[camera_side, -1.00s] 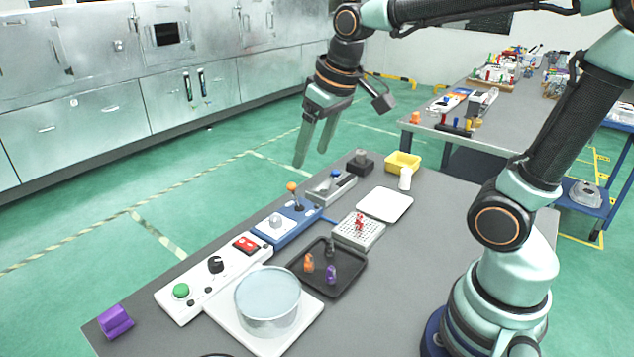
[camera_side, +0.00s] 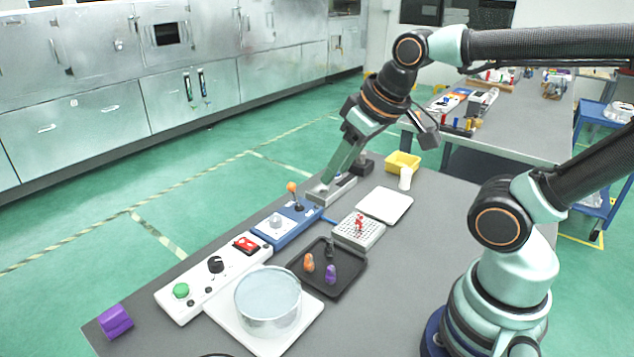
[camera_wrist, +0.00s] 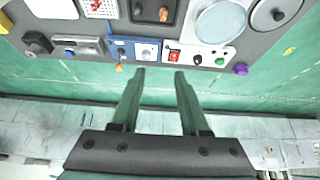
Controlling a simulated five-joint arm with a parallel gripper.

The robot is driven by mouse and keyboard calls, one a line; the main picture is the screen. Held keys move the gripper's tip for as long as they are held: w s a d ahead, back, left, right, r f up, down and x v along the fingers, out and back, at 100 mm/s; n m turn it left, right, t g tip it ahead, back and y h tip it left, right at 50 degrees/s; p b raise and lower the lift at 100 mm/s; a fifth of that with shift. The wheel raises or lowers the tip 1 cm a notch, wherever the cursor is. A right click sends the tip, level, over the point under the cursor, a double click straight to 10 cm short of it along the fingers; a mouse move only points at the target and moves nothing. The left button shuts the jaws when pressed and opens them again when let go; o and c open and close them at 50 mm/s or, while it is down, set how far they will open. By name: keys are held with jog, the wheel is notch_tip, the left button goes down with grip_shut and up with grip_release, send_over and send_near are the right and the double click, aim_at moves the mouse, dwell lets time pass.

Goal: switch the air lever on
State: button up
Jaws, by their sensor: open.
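A lever with an orange ball top (camera_side: 292,187) stands at the far end of a blue panel (camera_side: 283,228) on the bench; I take it for the air lever. It looks roughly upright. In the wrist view the orange ball (camera_wrist: 119,68) lies just left of my left fingertip, outside the gap between the fingers. My gripper (camera_side: 327,184) is open and empty, its fingers overlapping in the side view. They appear just right of the lever there and cover part of a grey block (camera_side: 345,188). In the wrist view my gripper (camera_wrist: 160,73) points down with fingers apart. Contact cannot be told.
A white control box (camera_side: 200,283) with a green button, black knob and red switch adjoins the blue panel. A glass dish (camera_side: 268,310), a black tray (camera_side: 318,278), a perforated rack (camera_side: 360,240) and a white plate (camera_side: 384,206) stand nearer my base. A yellow bin (camera_side: 402,162) is beyond.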

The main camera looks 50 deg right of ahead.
jog(key=shift+w+r, duration=0.15)
jog(key=shift+w, duration=0.1)
jog(key=c, duration=0.5)
jog(key=shift+g, duration=0.5)
jog(key=w+r, duration=0.1)
jog(key=w, duration=0.1)
jog(key=w+d+r, duration=0.1)
jog(key=w, duration=0.1)
jog(key=w+d+r, duration=0.1)
jog(key=w, duration=0.1)
jog(key=shift+w+r, duration=0.1)
jog(key=shift+w, duration=0.25)
grip_shut()
jog(key=w+d+m+g, duration=0.1)
jog(key=w+d, duration=0.2)
jog(key=w, duration=0.6)
jog(key=w+d+f+m+g, duration=0.1)
jog(key=w+d+f+g, duration=0.1)
jog(key=w+d+f, duration=0.6)
jog(key=shift+w+d+f, duration=0.3)
jog(key=shift+w+f, duration=1.65)
jog(key=shift+f, duration=0.05)
